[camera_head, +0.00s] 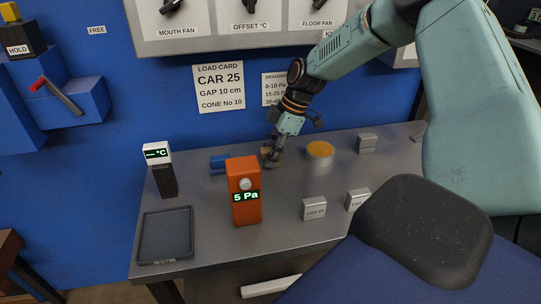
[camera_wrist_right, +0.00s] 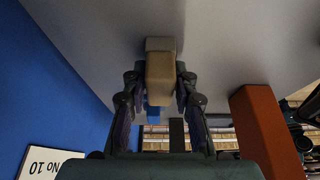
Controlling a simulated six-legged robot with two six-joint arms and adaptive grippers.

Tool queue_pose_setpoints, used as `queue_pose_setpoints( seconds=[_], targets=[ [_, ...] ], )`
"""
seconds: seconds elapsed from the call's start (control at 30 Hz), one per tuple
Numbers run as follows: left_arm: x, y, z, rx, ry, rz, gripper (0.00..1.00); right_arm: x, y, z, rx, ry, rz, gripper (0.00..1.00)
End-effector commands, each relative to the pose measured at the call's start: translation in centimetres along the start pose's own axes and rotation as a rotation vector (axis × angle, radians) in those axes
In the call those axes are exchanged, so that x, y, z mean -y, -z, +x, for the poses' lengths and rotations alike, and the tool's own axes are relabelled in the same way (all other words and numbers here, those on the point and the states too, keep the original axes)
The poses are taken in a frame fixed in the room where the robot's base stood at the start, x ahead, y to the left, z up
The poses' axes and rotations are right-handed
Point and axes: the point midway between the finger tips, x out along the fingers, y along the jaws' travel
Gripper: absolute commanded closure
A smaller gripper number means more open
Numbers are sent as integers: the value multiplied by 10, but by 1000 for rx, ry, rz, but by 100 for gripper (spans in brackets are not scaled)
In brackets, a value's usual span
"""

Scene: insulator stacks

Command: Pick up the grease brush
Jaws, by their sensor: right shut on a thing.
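My right gripper (camera_head: 271,160) is low over the metal bench, between the blue block and the round tin. Its two fingers are shut on a tan, block-shaped piece, which I take to be the grease brush (camera_wrist_right: 160,72). In the right wrist view the fingers (camera_wrist_right: 160,92) sit on either side of it, with a greyer end beyond. In the head view the brush (camera_head: 265,150) is mostly hidden by the gripper. I cannot tell whether it touches the bench. My left gripper is not in view.
A round tin with an orange-yellow top (camera_head: 320,149) stands right of the gripper. A blue block (camera_head: 218,163) lies left. An orange 5 Pa meter (camera_head: 244,208) stands in front. A dark tray (camera_head: 165,260) and a °C reader (camera_head: 158,153) are at left. Small grey blocks (camera_head: 314,209) stand at right.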

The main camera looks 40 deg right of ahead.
Motion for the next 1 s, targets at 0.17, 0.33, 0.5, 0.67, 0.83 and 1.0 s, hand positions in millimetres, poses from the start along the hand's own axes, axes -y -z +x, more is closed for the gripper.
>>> queue_pose_setpoints(
  seconds=[0.17,0.33,0.5,0.67,0.83,1.0],
  targets=[
    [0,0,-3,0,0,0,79,0,3,-6,0,0,0,100],
    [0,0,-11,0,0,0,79,10,5,-13,0,3,2,100],
    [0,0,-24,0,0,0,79,33,6,-14,-3,3,0,100],
    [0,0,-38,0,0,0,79,56,7,-15,-5,3,0,100],
    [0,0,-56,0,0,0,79,79,7,-15,-3,4,1,100],
    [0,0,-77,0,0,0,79,79,21,-49,-4,-4,0,100]
  ],
)
